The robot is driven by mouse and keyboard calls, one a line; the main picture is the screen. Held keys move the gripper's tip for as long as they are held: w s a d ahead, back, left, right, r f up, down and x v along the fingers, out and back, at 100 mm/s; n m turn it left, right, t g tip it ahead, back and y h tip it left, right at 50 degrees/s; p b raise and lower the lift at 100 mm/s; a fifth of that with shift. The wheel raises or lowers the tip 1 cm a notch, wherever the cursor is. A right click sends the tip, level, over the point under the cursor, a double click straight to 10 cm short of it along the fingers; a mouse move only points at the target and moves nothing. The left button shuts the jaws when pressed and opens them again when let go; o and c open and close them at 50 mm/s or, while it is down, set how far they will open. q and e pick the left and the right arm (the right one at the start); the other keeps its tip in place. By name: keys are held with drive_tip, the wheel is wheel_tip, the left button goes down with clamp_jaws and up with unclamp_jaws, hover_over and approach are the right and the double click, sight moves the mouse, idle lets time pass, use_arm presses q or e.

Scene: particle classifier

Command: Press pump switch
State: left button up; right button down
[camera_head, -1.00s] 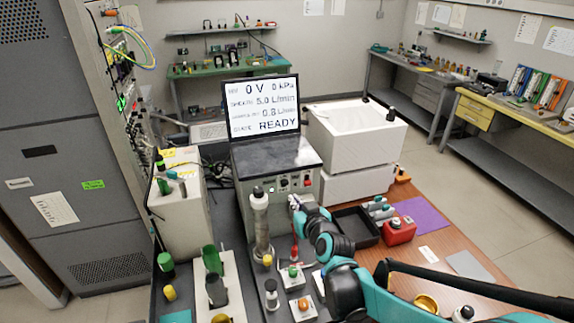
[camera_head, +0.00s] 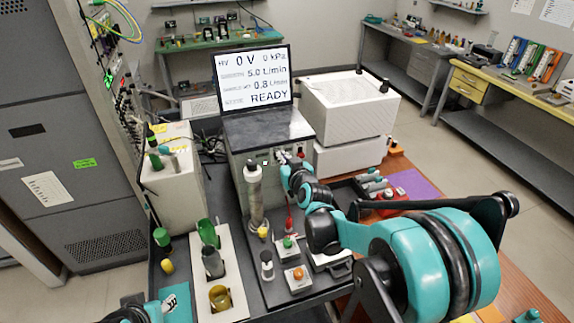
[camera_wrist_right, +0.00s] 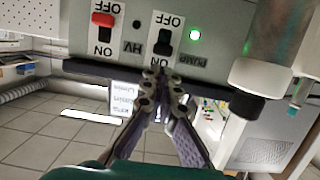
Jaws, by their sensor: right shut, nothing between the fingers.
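The pump switch (camera_wrist_right: 163,42) is a black lever on a white plate, seen upside down in the right wrist view.
A red HV switch (camera_wrist_right: 103,20) sits beside the pump switch, toward OFF. The screen (camera_head: 252,78) reads 0 V and READY. A glass column (camera_head: 254,195) stands close to the right gripper.

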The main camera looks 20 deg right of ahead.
drive_tip(key=shift+x, duration=1.45)
drive_tip(key=shift+f, duration=0.1)
